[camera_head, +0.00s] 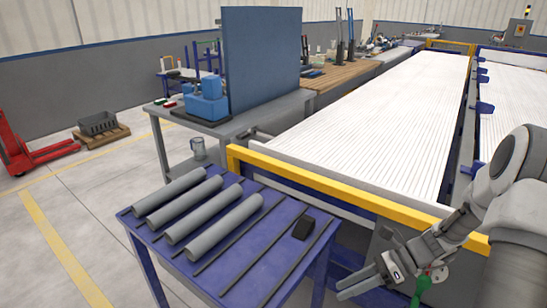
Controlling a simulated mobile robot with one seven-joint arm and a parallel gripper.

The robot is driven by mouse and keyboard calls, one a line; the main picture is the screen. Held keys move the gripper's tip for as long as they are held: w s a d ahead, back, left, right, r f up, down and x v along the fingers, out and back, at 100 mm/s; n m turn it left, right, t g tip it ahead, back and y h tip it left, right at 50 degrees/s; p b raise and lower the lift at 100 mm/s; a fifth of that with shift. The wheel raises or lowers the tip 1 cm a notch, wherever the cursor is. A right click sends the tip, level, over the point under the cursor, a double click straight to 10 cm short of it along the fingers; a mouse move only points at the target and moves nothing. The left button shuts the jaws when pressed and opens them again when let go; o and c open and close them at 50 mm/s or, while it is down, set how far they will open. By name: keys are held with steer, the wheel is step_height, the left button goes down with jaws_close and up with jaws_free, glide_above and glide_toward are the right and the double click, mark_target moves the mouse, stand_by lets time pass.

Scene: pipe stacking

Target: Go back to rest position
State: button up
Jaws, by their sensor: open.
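My gripper (368,282) is at the lower right, at the end of my arm. Its fingers point left and stand apart, with nothing between them. It is to the right of the blue table (238,272), clear of the pipes. My arm hides part of the conveyor's near end.
A small black block (303,229) lies on the table's right part. A yellow rail (330,195) crosses the front of the white conveyor (375,120). A grey workbench (217,128) with a blue panel (262,60) stands behind. Open floor lies to the left.

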steer(key=s+a+r+n+t+h, duration=0.1)
steer(key=s+r+n+t+h, duration=0.1)
steer(key=s+r+n+h, duration=0.2)
steer(key=s+a+r+n+t+h, duration=0.1)
steer(key=s+r+n, duration=0.4)
steer(key=r+n, duration=0.6)
steer(key=s+a+r+n+t+h, duration=0.1)
steer(key=s+r+n+t+h, duration=0.2)
steer(key=r+n+h, duration=0.3)
steer(key=shift+s+a+r+n+t+h, duration=0.15)
steer(key=shift+s+r+n+t+h, duration=0.2)
steer(key=shift+s+r+n, duration=0.6)
